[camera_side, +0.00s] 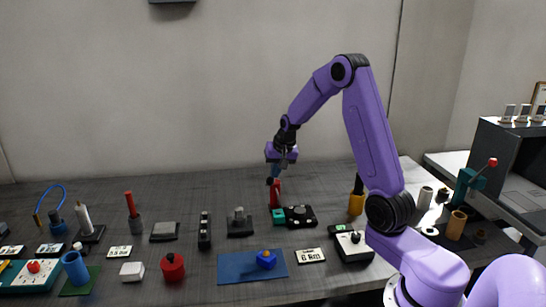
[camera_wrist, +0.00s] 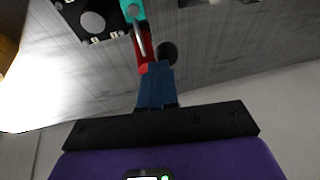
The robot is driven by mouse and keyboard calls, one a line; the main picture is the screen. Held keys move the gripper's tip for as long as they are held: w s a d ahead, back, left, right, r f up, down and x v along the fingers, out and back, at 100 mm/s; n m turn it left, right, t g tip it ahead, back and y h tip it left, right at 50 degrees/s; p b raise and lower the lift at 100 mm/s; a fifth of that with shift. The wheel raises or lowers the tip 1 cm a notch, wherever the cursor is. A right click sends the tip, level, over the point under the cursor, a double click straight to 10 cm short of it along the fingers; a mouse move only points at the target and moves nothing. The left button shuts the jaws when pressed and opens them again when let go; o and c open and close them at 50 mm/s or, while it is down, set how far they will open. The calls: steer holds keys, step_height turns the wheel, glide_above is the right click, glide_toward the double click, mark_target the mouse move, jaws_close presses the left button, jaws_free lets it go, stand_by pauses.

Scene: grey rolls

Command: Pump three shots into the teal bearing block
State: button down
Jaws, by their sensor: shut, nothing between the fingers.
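The teal bearing block (camera_side: 278,216) sits on the bench near the middle in the side view; part of it shows at the top of the wrist view (camera_wrist: 132,8). A red upright pump body (camera_side: 275,196) stands at the block, with a dark round knob (camera_side: 269,181) near its top. In the wrist view the red part (camera_wrist: 146,50), a grey rod and the dark knob (camera_wrist: 168,52) lie just beyond my fingers. My gripper (camera_side: 276,174) is shut and empty, just above the pump's top; its blue fingertips (camera_wrist: 155,72) overlap the red part in view, and I cannot tell whether they touch.
A black device with a round dial (camera_side: 299,216) stands right beside the block. A blue mat (camera_side: 235,267) with a blue piece lies in front, near a "6 km"-like label card (camera_side: 311,256). Several other items fill the left bench.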

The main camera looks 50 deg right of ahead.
steer(key=s+a+f, duration=0.3)
steer(key=f, duration=0.4)
steer(key=shift+s+a, duration=0.15)
steer(key=shift+f, duration=0.1)
stand_by(0.6)
steer(key=s+a+r, duration=0.3)
steer(key=s+r, duration=0.5)
steer(key=r, duration=0.1)
steer(key=shift+s+a, duration=0.25)
steer(key=shift+a, duration=0.05)
steer(key=shift+r, duration=0.1)
stand_by(0.3)
